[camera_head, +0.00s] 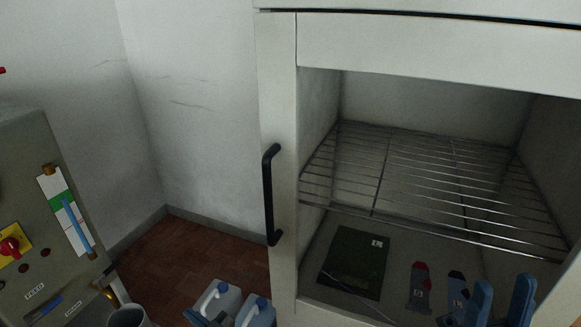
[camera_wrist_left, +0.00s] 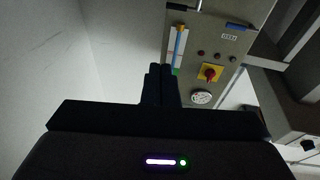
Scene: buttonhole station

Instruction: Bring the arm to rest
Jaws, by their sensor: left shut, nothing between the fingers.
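My left gripper (camera_wrist_left: 160,72) is shut and empty in the left wrist view, its two dark fingers side by side. Beyond the fingertips is a grey control panel (camera_wrist_left: 212,40) with a red knob on a yellow plate (camera_wrist_left: 210,73). In the head view, a small dark-blue shape at the bottom edge may be the left gripper, but I cannot tell. My right gripper (camera_head: 502,298) shows as two blue fingers spread apart at the bottom right of the head view, with nothing visible between them.
A white cabinet (camera_head: 278,100) with a black handle (camera_head: 270,195) stands open-fronted at right. It holds a wire rack (camera_head: 420,185), a dark flat box (camera_head: 352,262) and tool-like items (camera_head: 420,287). White jugs (camera_head: 218,298) stand on the red-brown floor (camera_head: 190,250). The grey panel (camera_head: 30,180) is at left.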

